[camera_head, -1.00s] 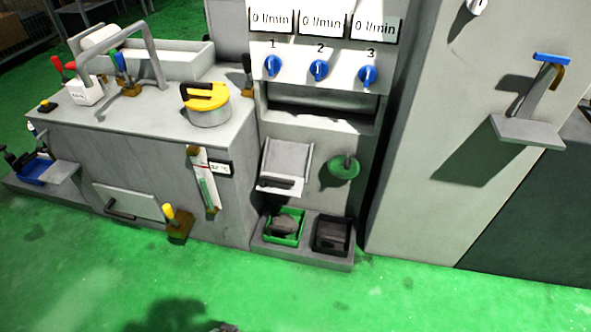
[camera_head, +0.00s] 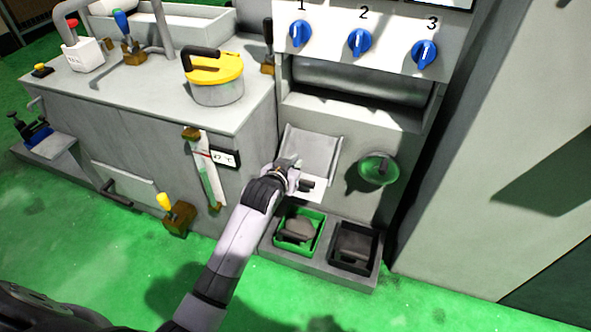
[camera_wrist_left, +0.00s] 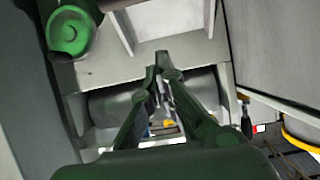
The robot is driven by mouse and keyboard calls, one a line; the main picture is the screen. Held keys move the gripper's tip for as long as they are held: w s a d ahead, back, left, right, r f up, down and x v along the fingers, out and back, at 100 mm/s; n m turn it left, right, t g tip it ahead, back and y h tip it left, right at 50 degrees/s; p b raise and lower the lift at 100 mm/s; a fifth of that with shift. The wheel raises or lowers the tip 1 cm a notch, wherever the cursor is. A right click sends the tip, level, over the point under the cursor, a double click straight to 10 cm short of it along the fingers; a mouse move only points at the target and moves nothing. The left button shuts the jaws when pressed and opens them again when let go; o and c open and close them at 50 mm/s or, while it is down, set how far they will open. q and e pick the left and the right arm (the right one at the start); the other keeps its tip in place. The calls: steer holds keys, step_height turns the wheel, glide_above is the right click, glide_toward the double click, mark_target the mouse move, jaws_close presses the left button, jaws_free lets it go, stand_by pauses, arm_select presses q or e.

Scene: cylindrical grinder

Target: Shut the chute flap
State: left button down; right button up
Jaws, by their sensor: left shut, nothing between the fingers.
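The chute flap (camera_head: 314,155) is a light grey panel between side walls, low on the front of the machine. It leans outward at its lower end, which has a pale lip with a dark handle. My left gripper (camera_head: 290,166) is at the left side of the flap's lower end and covers part of the lip; whether it touches is unclear. In the left wrist view the gripper (camera_wrist_left: 163,74) has its fingertips together and empty, and part of the chute (camera_wrist_left: 175,22) shows at the top. My right gripper is not in view.
A green round knob (camera_head: 378,170) is right of the flap. Below are a green bin (camera_head: 317,243) and a black bin (camera_head: 372,262), both holding dark contents. Left stands a cabinet with a yellow-lidded pot (camera_head: 216,80). Blue dials (camera_head: 360,42) are above. Green floor is free in front.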

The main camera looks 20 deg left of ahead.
arm_select(q)
steer(key=b+x, duration=0.1)
steer(key=x, duration=0.2)
steer(key=shift+w+f, duration=0.15)
steer(key=shift+f, duration=0.15)
steer(key=shift+w+f+b, duration=0.2)
steer(key=shift+f+b, duration=0.8)
steer(key=shift+f, duration=1.05)
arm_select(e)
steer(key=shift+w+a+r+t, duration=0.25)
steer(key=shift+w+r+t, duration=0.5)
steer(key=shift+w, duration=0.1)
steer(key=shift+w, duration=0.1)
